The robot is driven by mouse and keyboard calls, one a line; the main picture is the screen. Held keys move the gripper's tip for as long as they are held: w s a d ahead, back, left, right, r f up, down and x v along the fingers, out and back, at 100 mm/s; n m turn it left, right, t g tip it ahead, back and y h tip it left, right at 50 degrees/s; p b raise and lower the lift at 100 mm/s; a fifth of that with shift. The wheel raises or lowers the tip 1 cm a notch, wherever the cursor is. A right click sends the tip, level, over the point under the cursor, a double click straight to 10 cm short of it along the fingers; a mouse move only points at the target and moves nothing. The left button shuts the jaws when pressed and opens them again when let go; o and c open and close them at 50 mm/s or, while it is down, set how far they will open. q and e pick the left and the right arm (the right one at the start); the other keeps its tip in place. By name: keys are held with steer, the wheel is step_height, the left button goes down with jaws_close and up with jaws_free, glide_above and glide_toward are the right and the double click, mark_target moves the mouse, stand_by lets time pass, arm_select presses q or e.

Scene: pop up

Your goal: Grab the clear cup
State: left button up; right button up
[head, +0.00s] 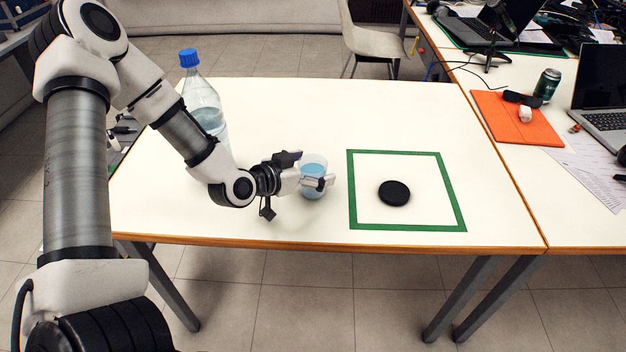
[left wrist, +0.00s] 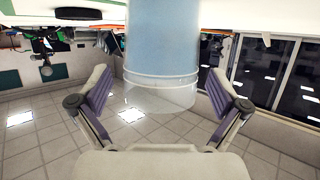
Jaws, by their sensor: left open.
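The clear cup (head: 313,164), with light blue contents, stands upright on the white table left of the green square. My left gripper (head: 312,182) reaches it from the left, low down, with its fingers around the cup. In the left wrist view the picture is upside down, and the cup (left wrist: 161,50) stands between the two open fingers of the left gripper (left wrist: 160,84). A gap shows on each side of the cup there. My right gripper is not in view.
A clear bottle with a blue cap (head: 189,58) stands behind my left arm. A black disc (head: 394,193) lies inside the green taped square (head: 407,227). The right table holds an orange folder (head: 510,122), a can (head: 547,84) and laptops. The table's back middle is clear.

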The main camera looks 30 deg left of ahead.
arm_select(q)
steer(key=c, duration=1.4)
steer(key=shift+r, duration=0.1)
